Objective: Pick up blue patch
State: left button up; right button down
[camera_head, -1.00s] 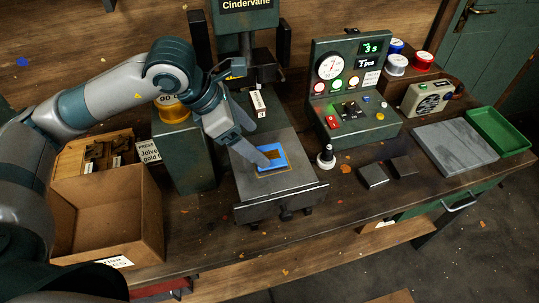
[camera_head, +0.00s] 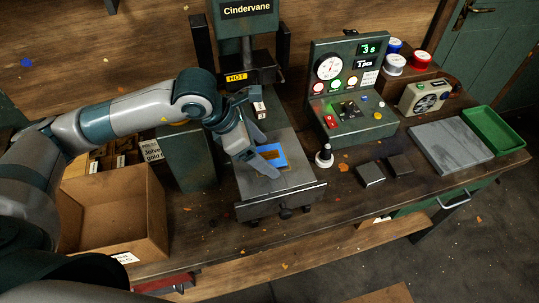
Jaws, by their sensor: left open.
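The blue patch (camera_head: 279,154) lies flat on the grey bed of the press (camera_head: 278,185), near its front, with a brown mark on it. My left gripper (camera_head: 268,150) is open, with its fingers pointing down to the right over the patch. The fingers hide part of the patch, and I cannot tell whether they touch it. My right gripper is not in view.
The press head, marked HOT (camera_head: 237,77), stands behind my left gripper. An open cardboard box (camera_head: 112,210) is at the left. A control panel (camera_head: 352,95), two dark blocks (camera_head: 370,174), a grey slab (camera_head: 449,147) and a green tray (camera_head: 492,132) are to the right.

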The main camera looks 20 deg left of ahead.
aim_at(264, 156)
pick_arm(q)
jog(key=c, duration=1.2)
jog(key=shift+o, duration=0.2)
jog(key=shift+r, duration=0.1)
jog(key=shift+r+p, duration=0.3)
jog(key=shift+r, duration=0.5)
notch_tip(264, 156, up, 3)
jog(key=shift+w+f+p, duration=0.1)
jog(key=shift+f+p, duration=0.05)
jog(key=shift+p, duration=0.3)
jog(key=w+d+r, duration=0.4)
jog(key=d+r, duration=0.2)
jog(key=d, duration=0.4)
jog(key=shift+w+d+r, duration=0.25)
jog(key=shift+d+r, duration=0.05)
jog(key=shift+d, duration=0.1)
